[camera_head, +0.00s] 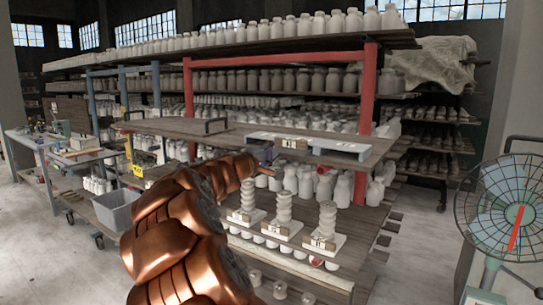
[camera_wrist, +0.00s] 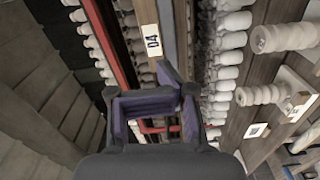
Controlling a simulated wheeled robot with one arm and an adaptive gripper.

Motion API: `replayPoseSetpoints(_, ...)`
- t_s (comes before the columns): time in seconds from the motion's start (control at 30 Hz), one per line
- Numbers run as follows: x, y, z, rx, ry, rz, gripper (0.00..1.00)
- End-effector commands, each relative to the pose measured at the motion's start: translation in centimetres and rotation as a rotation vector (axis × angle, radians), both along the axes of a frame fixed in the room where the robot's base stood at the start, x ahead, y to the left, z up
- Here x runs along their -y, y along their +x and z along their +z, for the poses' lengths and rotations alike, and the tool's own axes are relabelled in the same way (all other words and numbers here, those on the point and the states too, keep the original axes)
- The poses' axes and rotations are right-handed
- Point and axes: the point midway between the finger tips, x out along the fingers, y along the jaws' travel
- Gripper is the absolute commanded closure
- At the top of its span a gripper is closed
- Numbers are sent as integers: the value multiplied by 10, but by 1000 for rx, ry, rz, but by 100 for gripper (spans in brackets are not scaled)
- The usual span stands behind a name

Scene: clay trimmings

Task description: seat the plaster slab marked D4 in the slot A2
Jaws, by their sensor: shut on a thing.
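The slab marked D4 (camera_wrist: 152,40) shows in the wrist view as a pale piece with a white label, just beyond my fingertips. In the head view my gripper (camera_head: 268,155) is at the front edge of the middle shelf, at the end of my copper arm. A pale blue-edged rack (camera_head: 345,149) lies on the shelf beside it, with a small labelled card (camera_head: 293,143) at its front. I cannot read a mark A2 anywhere.
Three ribbed white columns on labelled plates (camera_head: 319,244) stand on the lower shelf, right of my arm. White jars (camera_head: 300,183) crowd behind them. A red post (camera_head: 367,110) rises behind the rack. A fan (camera_head: 515,205) is at right.

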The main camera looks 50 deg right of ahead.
Motion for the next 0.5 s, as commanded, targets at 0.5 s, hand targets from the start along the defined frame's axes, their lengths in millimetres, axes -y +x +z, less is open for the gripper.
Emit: replayPoseSetpoints(0.5, 48, 1, 0, 0, 3, -4, 100)
